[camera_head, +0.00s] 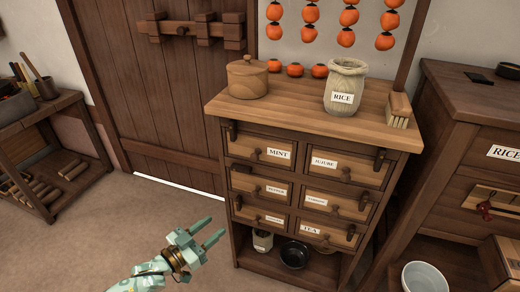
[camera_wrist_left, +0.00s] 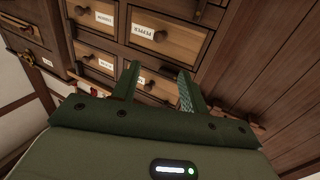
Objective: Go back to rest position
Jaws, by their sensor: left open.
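My left gripper (camera_head: 208,236) is at the lower middle of the head view, in front of the door and left of the drawer cabinet (camera_head: 315,110). Its two pale green fingers are apart with nothing between them. In the left wrist view the open fingers (camera_wrist_left: 158,88) point toward the labelled drawers (camera_wrist_left: 165,38), apart from them as far as I can tell. All the drawers in the head view look shut. My right gripper shows in neither view.
On the cabinet stand a lidded wooden pot (camera_head: 247,78), a RICE jar (camera_head: 344,88) and a brush (camera_head: 398,110). A small bench (camera_head: 40,112) is at left, a RICE chest (camera_head: 470,130) at right, with a white bucket (camera_head: 424,277) below. The floor (camera_head: 120,235) by the door is clear.

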